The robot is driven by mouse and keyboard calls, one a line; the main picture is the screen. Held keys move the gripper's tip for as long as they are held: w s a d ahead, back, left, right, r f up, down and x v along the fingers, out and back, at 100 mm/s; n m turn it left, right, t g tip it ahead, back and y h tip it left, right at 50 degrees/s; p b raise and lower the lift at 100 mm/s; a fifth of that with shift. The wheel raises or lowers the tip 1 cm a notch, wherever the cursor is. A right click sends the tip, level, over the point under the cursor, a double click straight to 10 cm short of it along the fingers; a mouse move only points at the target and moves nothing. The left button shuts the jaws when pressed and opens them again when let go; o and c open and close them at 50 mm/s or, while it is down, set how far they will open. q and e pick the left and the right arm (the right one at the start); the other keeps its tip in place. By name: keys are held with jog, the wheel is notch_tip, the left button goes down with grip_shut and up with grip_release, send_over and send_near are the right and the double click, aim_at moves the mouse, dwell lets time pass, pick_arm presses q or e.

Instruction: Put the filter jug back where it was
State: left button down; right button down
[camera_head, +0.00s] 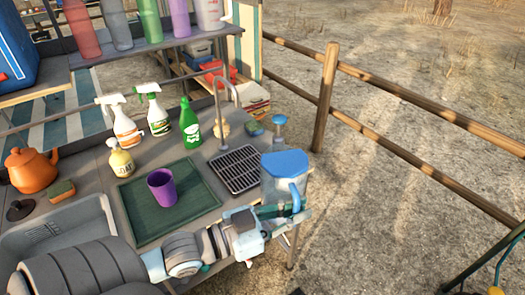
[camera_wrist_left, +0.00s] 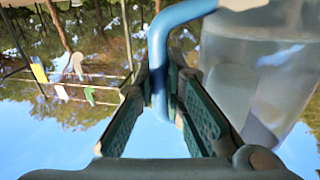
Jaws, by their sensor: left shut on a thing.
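The filter jug (camera_head: 284,176) has a clear body with a blue lid and a blue handle. In the head view it is at the right front corner of the counter, by the black drain grid (camera_head: 238,169). My left gripper (camera_head: 290,208) is at the jug's handle, low on its near side. In the left wrist view the blue handle (camera_wrist_left: 160,60) stands between the fingers of my left gripper (camera_wrist_left: 160,100), with the clear jug body (camera_wrist_left: 255,70) to the right. I cannot tell whether the jug's base touches the counter. My right gripper is not in view.
A purple cup (camera_head: 161,188) stands on a green mat (camera_head: 140,222). Spray bottles (camera_head: 121,122), a green bottle (camera_head: 190,126), a soap bottle (camera_head: 121,160) and a faucet (camera_head: 226,105) stand behind. An orange kettle (camera_head: 32,171) is left. Open ground lies right of the counter.

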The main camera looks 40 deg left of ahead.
pick_arm(q)
jog(key=a+f+y, duration=0.1)
jog(key=a+f+n+t+y+b, duration=0.1)
jog(key=a+f, duration=0.1)
jog(key=w+a+f+n+y, duration=0.1)
jog(key=f, duration=0.1)
jog(key=shift+a+f+t+y+b, duration=0.1)
jog(key=shift+a+t+y+b, duration=0.2)
jog(key=shift+a+y+b, duration=0.1)
jog(key=shift+w+a+f+n+y, duration=0.3)
jog(key=shift+a+n+y, duration=0.1)
jog(key=shift+a+n, duration=0.15)
jog(key=a+r+n+y+b, duration=0.25)
jog(key=a+n+y, duration=0.35)
jog(key=a+y, duration=0.4)
jog(key=w+a+f, duration=0.2)
jog(key=w+a, duration=0.1)
jog(key=w, duration=0.5)
jog(key=w+a+f+h+b, duration=0.1)
jog(key=w+a+f, duration=0.1)
jog(key=w, duration=0.6)
jog(key=shift+a+f, duration=0.2)
jog(key=shift+a, duration=0.35)
jog(key=shift+f, duration=0.1)
